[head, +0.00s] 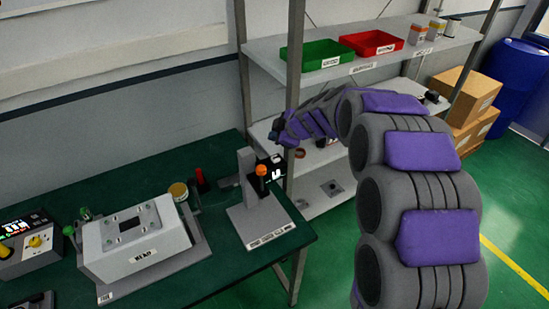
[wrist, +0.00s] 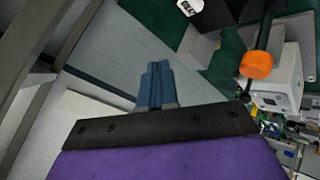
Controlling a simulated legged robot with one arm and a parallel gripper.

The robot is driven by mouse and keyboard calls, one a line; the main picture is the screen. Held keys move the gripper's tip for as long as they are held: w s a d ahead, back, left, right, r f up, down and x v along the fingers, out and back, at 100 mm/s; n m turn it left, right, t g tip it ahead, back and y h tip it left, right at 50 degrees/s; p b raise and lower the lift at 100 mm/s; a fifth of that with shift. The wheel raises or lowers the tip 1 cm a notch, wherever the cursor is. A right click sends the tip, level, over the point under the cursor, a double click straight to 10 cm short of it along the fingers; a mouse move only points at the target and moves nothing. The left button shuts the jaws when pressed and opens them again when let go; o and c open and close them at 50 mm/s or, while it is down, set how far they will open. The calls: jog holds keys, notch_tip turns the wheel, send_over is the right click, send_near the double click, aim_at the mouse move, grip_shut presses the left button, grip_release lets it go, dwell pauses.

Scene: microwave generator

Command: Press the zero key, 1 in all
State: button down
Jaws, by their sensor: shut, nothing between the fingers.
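A grey measuring stand (head: 262,222) with an orange knob (head: 261,170) stands on the right end of the green bench. A black unit with a lit white readout (head: 272,169) is at its upper right. No zero key can be made out in either view. My gripper (head: 275,136) is small and dark in the head view, above and behind the stand. In the wrist view its blue-grey fingers (wrist: 158,68) are together and empty. There the orange knob (wrist: 256,65) is to their right, and a white readout (wrist: 189,6) is cut by the top edge, both apart from the fingers.
A grey fixture block (head: 137,238) sits left of the stand, with a control box (head: 30,240) with a yellow knob further left. A shelf rack (head: 365,55) with a green bin (head: 313,55) and a red bin (head: 371,42) stands behind. Its post rises near my arm.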

aim_at(277, 159)
notch_tip(277, 159, down, 4)
jog(key=shift+d+b, duration=0.1)
jog(key=shift+b, duration=0.55)
jog(key=shift+d+f+b, duration=0.25)
jog(key=shift+f+b, duration=0.45)
jog(key=shift+b, duration=0.35)
jog(key=shift+a+f, duration=0.1)
jog(key=shift+a, duration=0.15)
jog(key=shift+f+b, duration=0.85)
jog(key=shift+b, duration=1.15)
dwell(1.1)
dwell(0.3)
jog(key=shift+r, duration=0.95)
